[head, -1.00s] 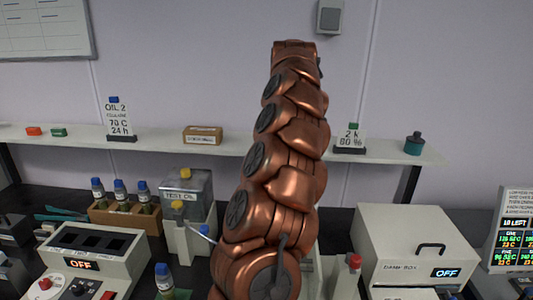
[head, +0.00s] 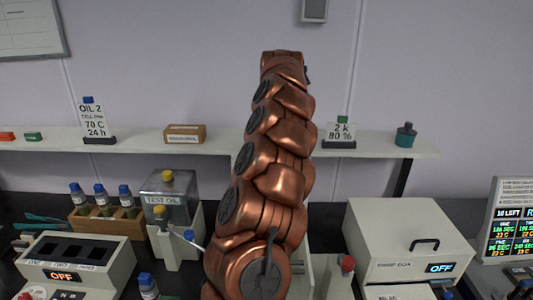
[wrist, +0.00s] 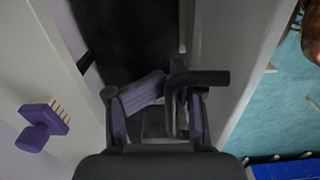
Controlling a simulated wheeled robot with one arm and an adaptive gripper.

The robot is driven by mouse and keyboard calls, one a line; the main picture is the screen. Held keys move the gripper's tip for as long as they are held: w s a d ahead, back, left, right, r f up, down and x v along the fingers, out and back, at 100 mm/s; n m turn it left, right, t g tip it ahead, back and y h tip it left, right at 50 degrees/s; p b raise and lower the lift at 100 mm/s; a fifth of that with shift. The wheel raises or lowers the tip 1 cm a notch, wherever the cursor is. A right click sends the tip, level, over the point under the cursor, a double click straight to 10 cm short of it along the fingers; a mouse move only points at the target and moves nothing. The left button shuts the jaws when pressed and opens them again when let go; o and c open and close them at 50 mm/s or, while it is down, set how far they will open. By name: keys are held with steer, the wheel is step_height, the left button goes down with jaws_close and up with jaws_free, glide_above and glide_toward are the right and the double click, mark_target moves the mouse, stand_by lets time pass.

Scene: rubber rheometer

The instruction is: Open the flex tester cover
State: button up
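My gripper (wrist: 165,105) is low in the middle of the wrist view, its two dark purplish fingers pointing away from the camera. A black, bent, handle-like bar (wrist: 208,78) lies at the fingertips and overlaps them. A part of it runs down between the fingers. I cannot tell whether the fingers grip it or only surround it. Pale panels stand to both sides, with a dark gap between them. I cannot tell for sure which one is the flex tester cover. In the head view my own copper arm hides the gripper and whatever is behind it.
A white box with a black handle (head: 409,232) stands right of my arm. A test oil tank (head: 165,205), a bottle rack (head: 108,224) and a unit with dark wells (head: 70,256) stand left. A shelf (head: 235,147) runs behind. A purple-handled brush (wrist: 42,127) is left in the wrist view.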

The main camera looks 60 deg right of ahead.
steer(key=shift+o, duration=0.3)
steer(key=shift+w+d+r, duration=0.2)
steer(key=shift+w+d, duration=0.05)
steer(key=shift+d, duration=0.3)
steer(key=shift+w+d+r, duration=0.15)
steer(key=shift+w+d, duration=0.1)
steer(key=shift+d, duration=0.25)
steer(key=a+r, duration=0.5)
steer(key=r, duration=0.5)
steer(key=shift+a+r+h, duration=0.3)
steer(key=shift+a, duration=0.1)
